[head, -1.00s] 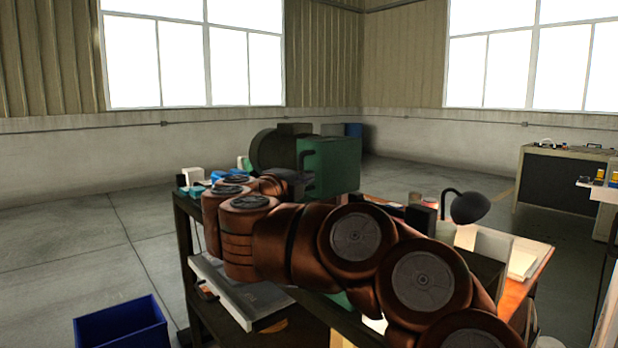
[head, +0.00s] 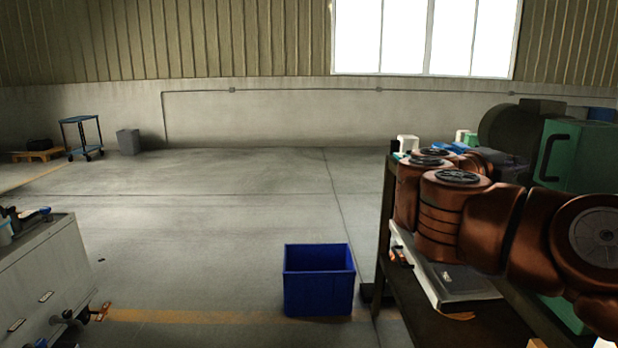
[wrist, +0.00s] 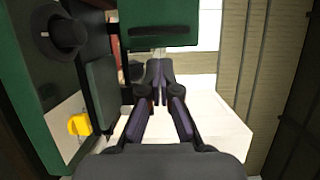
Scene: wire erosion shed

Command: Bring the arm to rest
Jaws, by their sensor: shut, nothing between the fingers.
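My gripper (wrist: 158,68) shows in the wrist view with its dark fingers together and nothing between them. In the wrist view a green machine housing (wrist: 165,12) with a dark handle is just beyond the fingertips and also along the left side; I cannot tell whether they touch. In the head view my copper-coloured arm reaches over the bench (head: 384,215) at the right. Its wrist end is close to the green machine (head: 580,165), and the gripper is mostly hidden there behind the arm.
A blue bin (head: 318,282) stands on the floor left of the bench. A grey cabinet (head: 45,280) is at the lower left. A blue cart (head: 82,138) and grey bin (head: 128,141) are by the far wall. The middle floor is clear. A grey case (head: 462,285) lies on the bench's lower level.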

